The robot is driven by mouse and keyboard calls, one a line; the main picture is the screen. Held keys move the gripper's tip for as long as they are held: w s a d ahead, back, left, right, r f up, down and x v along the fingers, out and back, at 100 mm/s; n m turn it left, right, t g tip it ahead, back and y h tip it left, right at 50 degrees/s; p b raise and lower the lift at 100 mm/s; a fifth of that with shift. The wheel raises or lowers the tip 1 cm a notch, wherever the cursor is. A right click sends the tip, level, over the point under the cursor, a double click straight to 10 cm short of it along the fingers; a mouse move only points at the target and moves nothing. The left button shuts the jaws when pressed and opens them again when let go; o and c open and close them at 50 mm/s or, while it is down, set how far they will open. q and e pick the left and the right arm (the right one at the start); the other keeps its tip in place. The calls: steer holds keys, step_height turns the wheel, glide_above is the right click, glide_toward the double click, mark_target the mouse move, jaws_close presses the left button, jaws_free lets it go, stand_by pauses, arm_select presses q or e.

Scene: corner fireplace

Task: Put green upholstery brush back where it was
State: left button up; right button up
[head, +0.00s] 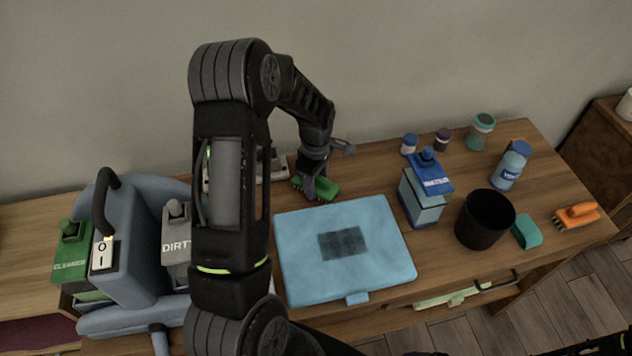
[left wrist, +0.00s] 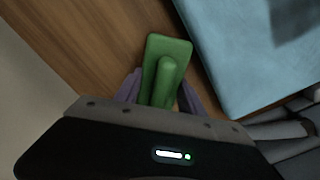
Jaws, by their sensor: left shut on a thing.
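The green upholstery brush (head: 322,187) is at the back of the wooden table, just behind the light blue case. In the left wrist view the brush (left wrist: 167,62) shows its flat green back and raised handle. My left gripper (head: 313,186) points down and is shut on the brush's handle. In the left wrist view its purple fingers (left wrist: 158,95) sit on either side of the handle. I cannot tell whether the brush touches the table. My right gripper is not in view.
The blue case (head: 295,270) lies before the brush. Grey-blue machine (head: 135,250) stands left, partly behind my arm. At right are a blue-topped container (head: 424,205), black cup (head: 484,220), blue bottle (head: 510,166), teal sponge (head: 527,232) and orange brush (head: 576,215). Bare table (head: 372,173) lies right of the brush.

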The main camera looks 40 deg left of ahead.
arm_select(q)
steer(key=shift+f, duration=0.25)
steer(key=o, duration=1.3)
steer(key=shift+r, duration=0.1)
steer(key=shift+r, duration=0.15)
step_height(320, 180, up, 12)
steer(key=shift+r+b, duration=0.1)
steer(key=shift+b, duration=0.5)
